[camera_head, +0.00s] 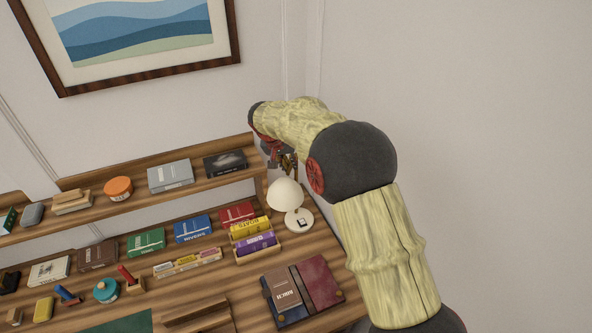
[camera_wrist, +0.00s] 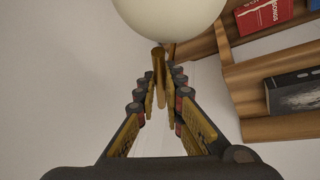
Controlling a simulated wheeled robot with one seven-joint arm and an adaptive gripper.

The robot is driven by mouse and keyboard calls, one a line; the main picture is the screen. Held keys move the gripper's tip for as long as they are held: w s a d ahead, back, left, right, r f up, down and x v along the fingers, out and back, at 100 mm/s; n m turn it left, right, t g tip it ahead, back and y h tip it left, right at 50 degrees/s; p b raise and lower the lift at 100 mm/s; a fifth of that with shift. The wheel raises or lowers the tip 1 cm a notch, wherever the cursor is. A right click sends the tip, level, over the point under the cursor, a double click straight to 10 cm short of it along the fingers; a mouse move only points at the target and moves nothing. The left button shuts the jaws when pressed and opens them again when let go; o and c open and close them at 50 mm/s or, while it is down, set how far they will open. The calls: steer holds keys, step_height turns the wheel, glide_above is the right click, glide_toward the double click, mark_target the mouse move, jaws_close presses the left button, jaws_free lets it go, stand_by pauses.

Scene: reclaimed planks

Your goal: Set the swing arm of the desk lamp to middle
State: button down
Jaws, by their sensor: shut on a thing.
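The desk lamp stands at the right end of the desk, with a cream shade (camera_head: 285,195) above a round white base (camera_head: 299,220). My gripper (camera_head: 288,161) reaches down just behind and above the shade. In the wrist view the shade fills the top centre (camera_wrist: 168,16), and a brass-coloured rod of the swing arm (camera_wrist: 159,62) runs from below it between my fingers. My gripper (camera_wrist: 161,92) is shut on this swing arm. In the head view, the shade and my gripper hide most of the swing arm, so its exact angle is hard to tell.
A wooden shelf (camera_head: 135,208) with boxes and a dark box (camera_head: 225,164) ends left of the lamp. Yellow and purple boxes (camera_head: 252,230) sit close to its base. A maroon and blue binder (camera_head: 316,281) lies in front. The wall is close behind; the right side is clear.

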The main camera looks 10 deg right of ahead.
steer(key=shift+w+a+m+g+h, duration=0.3)
steer(key=shift+w+a+m+g, duration=0.15)
steer(key=shift+a+m, duration=0.5)
steer(key=shift+d, duration=0.15)
steer(key=c, duration=2)
jaws_free()
steer(key=shift+o, duration=0.6)
steer(key=v, duration=1.2)
